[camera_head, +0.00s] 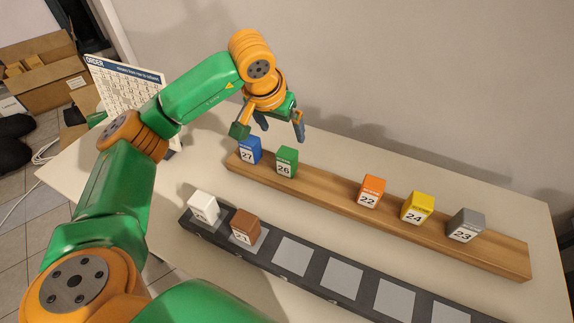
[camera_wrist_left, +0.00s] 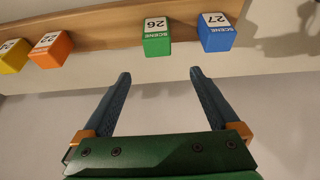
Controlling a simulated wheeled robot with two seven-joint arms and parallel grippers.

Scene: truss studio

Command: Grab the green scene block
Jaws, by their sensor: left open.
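The green scene block (camera_head: 287,161), marked 26, stands on the wooden shelf (camera_head: 330,200) beside a blue block. It also shows in the left wrist view (camera_wrist_left: 156,38), beyond the fingertips and roughly in line with the gap between them. My left gripper (camera_head: 280,128) is open and empty, above and behind the shelf near the green and blue blocks. In the left wrist view its two fingers (camera_wrist_left: 160,72) are spread apart and do not touch the block. My right gripper is not in view.
The blue block (camera_head: 249,150) stands just left of the green one. Orange (camera_head: 371,191), yellow (camera_head: 417,208) and grey (camera_head: 466,225) blocks stand farther right. A black tray (camera_head: 318,272) in front holds white and brown blocks. An order board (camera_head: 125,88) stands at the back left.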

